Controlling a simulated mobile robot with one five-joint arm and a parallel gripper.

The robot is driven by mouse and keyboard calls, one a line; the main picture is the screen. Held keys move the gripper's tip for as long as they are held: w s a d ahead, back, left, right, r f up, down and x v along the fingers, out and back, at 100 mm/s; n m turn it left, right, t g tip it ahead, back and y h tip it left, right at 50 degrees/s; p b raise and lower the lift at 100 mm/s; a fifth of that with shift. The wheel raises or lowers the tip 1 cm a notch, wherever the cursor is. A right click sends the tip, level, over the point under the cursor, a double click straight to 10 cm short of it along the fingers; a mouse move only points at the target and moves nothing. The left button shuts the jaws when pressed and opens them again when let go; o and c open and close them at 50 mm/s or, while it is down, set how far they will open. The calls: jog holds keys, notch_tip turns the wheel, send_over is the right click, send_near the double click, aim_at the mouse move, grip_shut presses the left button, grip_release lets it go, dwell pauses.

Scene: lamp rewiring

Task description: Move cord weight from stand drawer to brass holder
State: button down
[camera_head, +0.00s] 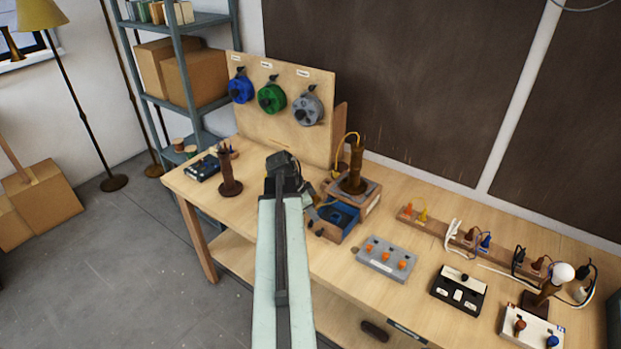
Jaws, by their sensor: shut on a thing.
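My gripper (284,163) is over the workbench, left of the wooden stand (369,200). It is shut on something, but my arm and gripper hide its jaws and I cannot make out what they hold. The stand's drawer (351,235) is pulled out toward the front and shows a blue inside. No cord weight can be made out in it. A brownish upright holder (356,168) with a yellow cord beside it stands on top of the stand; it looks like the brass holder. My gripper is apart from it.
A dark brown post on a round base (229,178) stands left of my gripper. A board with blue, green and grey reels (271,98) rises behind. A grey switch box (386,258), a black box (459,290) and a plug rail (470,237) lie to the right.

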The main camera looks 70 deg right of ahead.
jog(key=w+d+f+n+h+b, duration=0.1)
jog(key=w+d+b, duration=0.1)
jog(key=d, duration=0.5)
jog(key=w+d+n+g+h+b, duration=0.1)
jog(key=w+d+h+b, duration=0.1)
jog(key=d, duration=0.4)
jog(key=w+d+f+n+h+b, duration=0.1)
jog(key=w+d+b, duration=0.1)
jog(key=w+d, duration=0.2)
jog(key=d, duration=0.3)
jog(key=shift+w+d+f+b, duration=0.3)
jog(key=shift+w+d+b, duration=0.05)
jog(key=shift+f, duration=0.1)
notch_tip(320, 180, down, 6)
jog(key=b, duration=0.6)
jog(key=shift+f, duration=0.1)
jog(key=shift+f+b, duration=0.5)
jog(key=shift+b, duration=0.2)
jog(key=c, duration=1.4)
grip_release()
jog(key=shift+o, duration=0.2)
